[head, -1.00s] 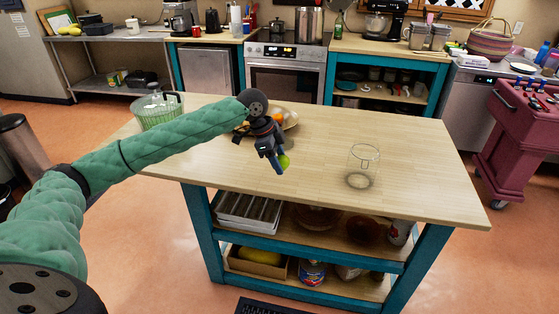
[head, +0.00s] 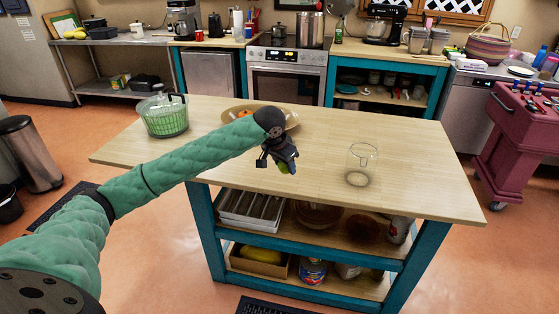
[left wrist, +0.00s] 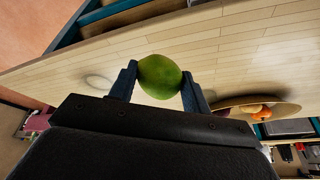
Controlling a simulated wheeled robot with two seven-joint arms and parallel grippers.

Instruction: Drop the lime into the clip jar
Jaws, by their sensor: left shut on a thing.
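The green lime (left wrist: 160,77) is held between the two fingers of my left gripper (left wrist: 160,85) in the left wrist view. In the head view my left gripper (head: 284,168) is above the island's wooden top, and only a bit of the lime (head: 292,169) shows past the fingers. The clear glass clip jar (head: 361,164) stands open-topped on the island, to the right of my left gripper and apart from it. The jar looks empty. In the left wrist view a faint round outline at the left may be the jar. My right gripper is not in view.
The wooden island top (head: 420,170) is clear between gripper and jar. A wooden bowl (head: 288,116) with orange fruit sits behind my gripper. A green salad spinner (head: 163,116) stands at the island's left. A red cart (head: 520,140) is at the right.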

